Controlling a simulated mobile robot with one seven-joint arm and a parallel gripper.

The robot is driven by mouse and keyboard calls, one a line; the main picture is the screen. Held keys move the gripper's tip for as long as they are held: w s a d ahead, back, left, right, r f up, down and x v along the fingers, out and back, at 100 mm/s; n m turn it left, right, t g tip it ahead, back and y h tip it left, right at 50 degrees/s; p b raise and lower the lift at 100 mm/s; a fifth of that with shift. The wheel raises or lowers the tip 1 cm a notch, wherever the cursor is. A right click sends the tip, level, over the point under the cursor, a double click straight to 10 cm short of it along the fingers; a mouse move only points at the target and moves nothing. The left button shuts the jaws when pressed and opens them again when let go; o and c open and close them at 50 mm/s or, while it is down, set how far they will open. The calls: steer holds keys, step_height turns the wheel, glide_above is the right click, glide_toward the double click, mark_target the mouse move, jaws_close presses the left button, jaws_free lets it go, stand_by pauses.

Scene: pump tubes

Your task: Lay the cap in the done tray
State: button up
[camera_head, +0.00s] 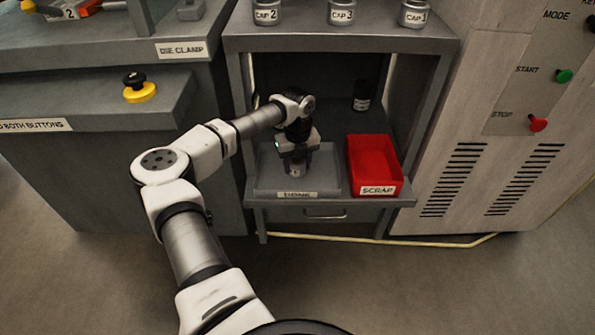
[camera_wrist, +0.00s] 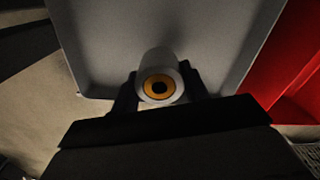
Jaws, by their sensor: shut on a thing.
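The done tray (camera_head: 325,178) is a shallow grey tray on the lower shelf of the grey stand, with a label on its front. My gripper (camera_head: 296,158) is over this tray, pointing down, and is shut on the cap (camera_head: 296,170). In the wrist view the cap (camera_wrist: 157,66) is a pale grey cylinder with an orange ring and dark centre on its near end. My gripper's fingers (camera_wrist: 158,90) are on both sides of it. The tray floor (camera_wrist: 100,40) lies behind it. I cannot tell whether the cap touches the floor.
The red scrap tray (camera_head: 374,160) stands just right of the done tray and also shows in the wrist view (camera_wrist: 285,75). A dark labelled container (camera_head: 362,96) stands behind it. Several labelled caps (camera_head: 341,12) stand on the shelf above. A control cabinet (camera_head: 480,120) is at the right.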

mark_target(298, 171)
steer(key=shift+f, duration=1.5)
steer(key=shift+f, duration=0.1)
steer(key=o, duration=1.2)
steer(key=shift+f, duration=0.1)
steer(key=shift+c, duration=0.2)
steer(key=shift+r+p, duration=0.45)
steer(key=shift+r, duration=3.5)
